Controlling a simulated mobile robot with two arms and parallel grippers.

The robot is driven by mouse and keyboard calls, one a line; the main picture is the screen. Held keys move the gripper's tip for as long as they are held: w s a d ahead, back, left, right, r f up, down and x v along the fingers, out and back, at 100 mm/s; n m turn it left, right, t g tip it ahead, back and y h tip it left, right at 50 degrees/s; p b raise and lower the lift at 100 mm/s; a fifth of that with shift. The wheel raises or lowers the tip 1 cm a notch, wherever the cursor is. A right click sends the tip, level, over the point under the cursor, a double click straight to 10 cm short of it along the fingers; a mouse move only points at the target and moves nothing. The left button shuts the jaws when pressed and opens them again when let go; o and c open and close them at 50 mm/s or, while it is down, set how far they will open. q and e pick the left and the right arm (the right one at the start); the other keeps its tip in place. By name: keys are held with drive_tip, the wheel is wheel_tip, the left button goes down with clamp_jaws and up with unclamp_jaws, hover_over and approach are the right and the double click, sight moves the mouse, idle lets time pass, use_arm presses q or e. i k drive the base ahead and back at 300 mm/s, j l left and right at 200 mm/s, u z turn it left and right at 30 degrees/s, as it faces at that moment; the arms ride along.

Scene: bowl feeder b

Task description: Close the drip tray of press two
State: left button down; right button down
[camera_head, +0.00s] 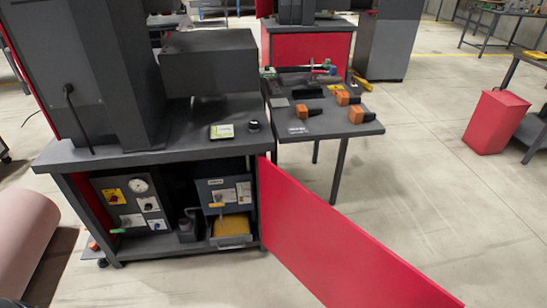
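The near press (112,75) is a tall dark grey machine on a bench. Its lower cabinet is open. Inside on the right, a blue-grey unit (203,187) with labels stands above a grey tray (233,243) that holds something yellow (231,226). The tray seems to stick out at the front of the cabinet and looks like a drip tray. I cannot read a number that marks this as press two. Neither of my grippers is in view.
A red door (335,245) stands open, reaching toward the bottom right. A gauge panel (131,201) fills the cabinet's left side. A dark side table (318,125) holds orange and black parts. A pink roll (22,235) lies at left.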

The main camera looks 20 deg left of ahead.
sight(244, 238)
drive_tip(key=u, duration=0.35)
drive_tip(key=j+u, duration=0.15)
drive_tip(key=u, duration=0.2)
drive_tip(key=j+u, duration=0.1)
drive_tip(key=u, duration=0.25)
drive_tip(key=k, duration=0.05)
